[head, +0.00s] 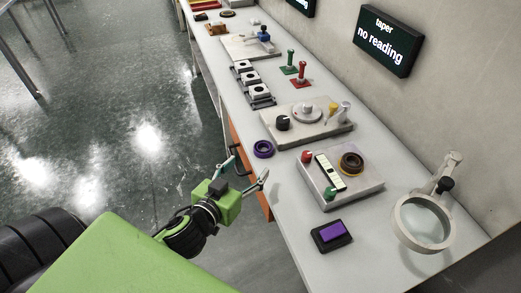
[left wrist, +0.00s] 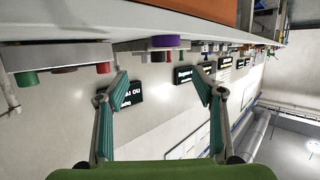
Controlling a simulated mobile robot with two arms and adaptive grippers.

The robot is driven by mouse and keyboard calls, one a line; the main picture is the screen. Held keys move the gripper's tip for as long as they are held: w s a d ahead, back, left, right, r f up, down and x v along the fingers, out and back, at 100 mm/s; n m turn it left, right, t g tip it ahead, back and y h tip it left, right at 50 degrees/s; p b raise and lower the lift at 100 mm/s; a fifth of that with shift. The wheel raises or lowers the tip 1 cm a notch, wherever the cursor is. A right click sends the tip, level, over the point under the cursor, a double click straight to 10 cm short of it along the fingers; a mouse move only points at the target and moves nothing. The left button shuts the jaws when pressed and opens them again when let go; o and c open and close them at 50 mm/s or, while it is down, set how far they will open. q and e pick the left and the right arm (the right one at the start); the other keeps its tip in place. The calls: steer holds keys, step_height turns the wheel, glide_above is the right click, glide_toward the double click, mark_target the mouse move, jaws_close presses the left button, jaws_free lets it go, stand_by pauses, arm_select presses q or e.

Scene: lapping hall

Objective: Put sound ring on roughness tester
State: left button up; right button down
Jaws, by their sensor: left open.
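A purple ring (head: 263,149) lies flat near the table's front edge; it also shows in the left wrist view (left wrist: 167,41). No label tells whether it is the sound ring. A dark brown ring (head: 352,163) sits on a grey box (head: 345,192) with red and green knobs and a pale strip. Behind is a grey plated device (head: 325,132) with a black knob and a round disc. I cannot tell which device is the roughness tester. My left gripper (head: 249,169) is open and empty, just off the table's front edge, close to the purple ring but apart from it.
A purple pad on a dark base (head: 331,235) and a magnifier lamp (head: 424,222) stand at the near end. Red (head: 301,76) and green (head: 289,66) stands and several dark square holders (head: 258,91) are farther back. A wall display (head: 384,40) reads "taper no reading".

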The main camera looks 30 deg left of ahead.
arm_select(q)
steer(key=g, duration=0.1)
steer(key=p, duration=0.1)
glide_toward(266, 145)
steer(key=shift+w+d+f, duration=0.1)
steer(key=shift+w+f, duration=0.15)
steer(key=shift+w, duration=0.3)
steer(key=shift+p+x, duration=0.55)
steer(key=shift+x, duration=2.1)
steer(key=c, duration=1.3)
steer(key=shift+r, duration=0.1)
